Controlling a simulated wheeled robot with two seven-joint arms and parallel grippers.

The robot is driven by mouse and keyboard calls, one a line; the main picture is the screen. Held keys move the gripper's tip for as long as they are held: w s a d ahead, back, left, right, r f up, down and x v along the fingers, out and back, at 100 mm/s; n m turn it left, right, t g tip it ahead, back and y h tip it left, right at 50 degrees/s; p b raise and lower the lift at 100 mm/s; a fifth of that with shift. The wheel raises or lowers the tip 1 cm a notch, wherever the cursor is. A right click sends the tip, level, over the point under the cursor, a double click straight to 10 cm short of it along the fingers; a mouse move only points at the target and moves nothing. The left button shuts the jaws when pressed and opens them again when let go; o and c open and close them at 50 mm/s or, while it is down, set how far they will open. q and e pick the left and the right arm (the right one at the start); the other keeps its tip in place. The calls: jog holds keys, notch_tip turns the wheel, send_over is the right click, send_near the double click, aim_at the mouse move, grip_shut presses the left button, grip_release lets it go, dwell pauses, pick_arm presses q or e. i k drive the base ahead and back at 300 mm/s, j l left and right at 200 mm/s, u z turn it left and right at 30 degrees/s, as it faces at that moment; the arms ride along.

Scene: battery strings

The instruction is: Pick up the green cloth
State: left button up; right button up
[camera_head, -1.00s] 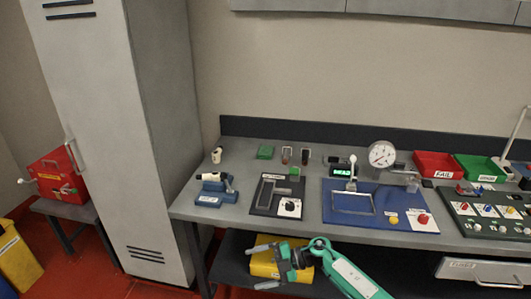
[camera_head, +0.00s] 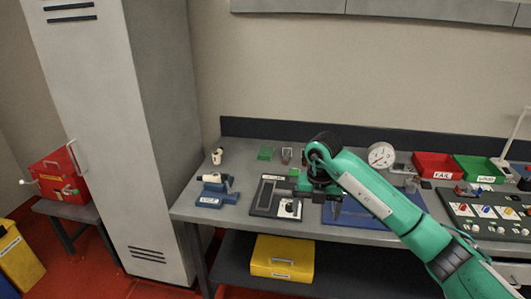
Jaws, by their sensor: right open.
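The green cloth (camera_head: 266,153) is a small, flat green piece lying on the grey workbench (camera_head: 205,211), near its back edge and left of centre. My right gripper (camera_head: 308,198) is at the end of the green arm coming in from the right. It is above the bench, to the right of the cloth and nearer to me, apart from it. It is open and seems empty, though its jaws are partly hidden by the wrist. My left gripper is not in view.
A blue fixture (camera_head: 216,190) and a dark board (camera_head: 262,205) lie on the bench near the cloth. A dial gauge (camera_head: 382,155), red bin (camera_head: 436,164) and green bin (camera_head: 478,168) stand farther right. A yellow case (camera_head: 283,258) sits on the shelf below. A tall locker (camera_head: 150,130) stands left.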

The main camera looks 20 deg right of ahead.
aim_at(266, 153)
jog(key=i+l, duration=0.1)
jog(key=i, duration=1.85)
